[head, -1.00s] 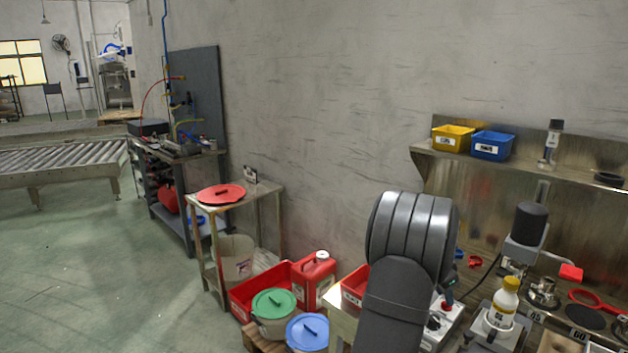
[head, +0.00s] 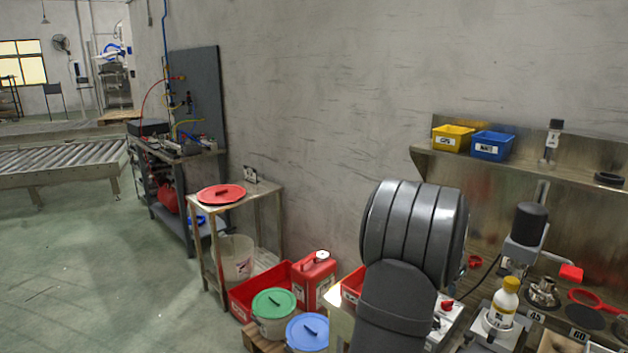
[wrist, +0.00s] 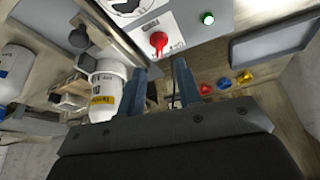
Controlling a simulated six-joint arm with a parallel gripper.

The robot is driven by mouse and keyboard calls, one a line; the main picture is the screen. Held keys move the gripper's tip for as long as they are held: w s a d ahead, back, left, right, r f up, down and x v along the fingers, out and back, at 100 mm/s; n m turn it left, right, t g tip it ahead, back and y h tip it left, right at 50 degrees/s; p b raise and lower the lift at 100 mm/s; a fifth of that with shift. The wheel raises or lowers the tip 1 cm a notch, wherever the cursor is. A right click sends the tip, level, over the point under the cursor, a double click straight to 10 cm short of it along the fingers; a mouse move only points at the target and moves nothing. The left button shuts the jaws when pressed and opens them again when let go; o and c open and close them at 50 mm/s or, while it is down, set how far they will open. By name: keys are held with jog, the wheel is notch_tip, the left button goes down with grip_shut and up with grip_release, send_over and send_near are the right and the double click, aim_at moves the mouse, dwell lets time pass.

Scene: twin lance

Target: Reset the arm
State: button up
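My gripper (wrist: 160,78) shows in the wrist view with its two blue fingers apart and nothing between them. In the head view my dark grey arm rises at lower centre-right, and the gripper is hidden there. In the wrist view a white bottle with a yellow label (wrist: 106,90) lies just left of the fingers; I cannot tell its distance from them. A panel with a red knob (wrist: 158,42) and a green light (wrist: 208,18) is beyond the fingertips.
A workbench at right holds a yellow-capped bottle (head: 502,303) and a black-topped device (head: 528,224). A shelf above carries yellow (head: 452,138) and blue (head: 491,146) bins. Green-lidded (head: 273,303) and blue-lidded (head: 307,332) buckets stand left of my arm. Floor at left is open.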

jog(key=v, duration=1.1)
notch_tip(320, 180, down, 7)
jog(key=w+d+n+y, duration=0.1)
jog(key=d+n, duration=0.1)
jog(key=n, duration=0.2)
jog(key=shift+w+d+t+y, duration=0.15)
jog(key=shift+d+t+y, duration=0.15)
jog(key=shift+d+t, duration=0.1)
jog(key=shift+r, duration=0.1)
